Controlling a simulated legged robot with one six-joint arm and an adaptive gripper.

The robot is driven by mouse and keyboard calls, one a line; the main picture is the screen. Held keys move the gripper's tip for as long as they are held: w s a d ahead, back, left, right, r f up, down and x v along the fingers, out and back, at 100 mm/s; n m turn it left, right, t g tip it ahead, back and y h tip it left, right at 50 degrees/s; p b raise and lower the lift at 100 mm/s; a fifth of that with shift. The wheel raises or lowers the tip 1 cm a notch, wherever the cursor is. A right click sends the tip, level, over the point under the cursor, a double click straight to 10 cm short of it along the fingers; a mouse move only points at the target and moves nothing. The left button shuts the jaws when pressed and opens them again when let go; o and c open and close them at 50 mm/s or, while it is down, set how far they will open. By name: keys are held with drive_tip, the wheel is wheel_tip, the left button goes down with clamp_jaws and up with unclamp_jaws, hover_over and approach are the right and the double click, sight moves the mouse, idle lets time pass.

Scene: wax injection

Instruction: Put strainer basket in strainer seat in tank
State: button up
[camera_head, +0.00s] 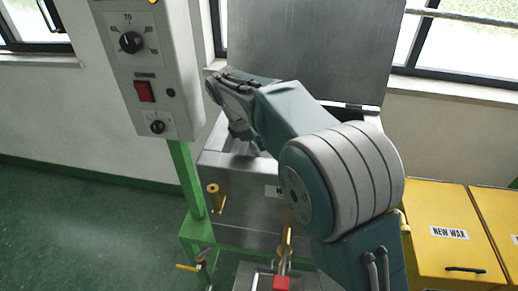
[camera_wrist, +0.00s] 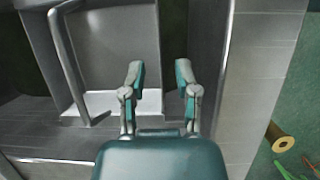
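The metal tank (camera_head: 238,185) stands in the middle of the head view with its grey lid (camera_head: 310,45) raised behind it. My gripper (camera_head: 240,130) is over the tank's left part, mostly hidden by my own arm. In the wrist view my gripper (camera_wrist: 161,75) points into the tank (camera_wrist: 185,140), its two fingers apart with nothing between them. Beyond the fingers is a grey rectangular recess with a pale ledge (camera_wrist: 110,101) at its edge. A bent metal rod (camera_wrist: 68,60) runs along its left side. I cannot make out the strainer basket or the seat for certain.
A control box (camera_head: 150,65) with a dial and red switch stands on a green post (camera_head: 186,180) close left of my gripper. Yellow NEW WAX bins (camera_head: 450,232) are at right. A brass fitting (camera_head: 214,197) sticks out from the tank's front. Green floor is open at left.

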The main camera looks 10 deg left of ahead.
drive_tip(key=v, duration=0.7)
drive_tip(key=s+d+r+m+t+y, duration=0.1)
drive_tip(key=s+d+r+m, duration=0.15)
drive_tip(key=d, duration=0.35)
drive_tip(key=s+d+r+m+y, duration=0.1)
drive_tip(key=s+d+r+m, duration=0.15)
drive_tip(key=d, duration=0.45)
drive_tip(key=s+d+r+m+t+y, duration=0.1)
drive_tip(key=s+d+r+m, duration=0.15)
drive_tip(key=d, duration=0.35)
drive_tip(key=s+d+f+m+t, duration=0.1)
drive_tip(key=s+d+f+m, duration=0.3)
drive_tip(key=s+d+m, duration=0.1)
drive_tip(key=s+d+f+m+t+y, duration=0.1)
drive_tip(key=s+d+f+m+t, duration=0.1)
drive_tip(key=s+d+m, duration=0.4)
drive_tip(key=s+d+f, duration=0.1)
drive_tip(key=s, duration=0.3)
drive_tip(key=shift+f+y, duration=0.3)
drive_tip(key=shift+f, duration=0.05)
drive_tip(key=shift+s+a, duration=0.1)
drive_tip(key=shift+s, duration=0.1)
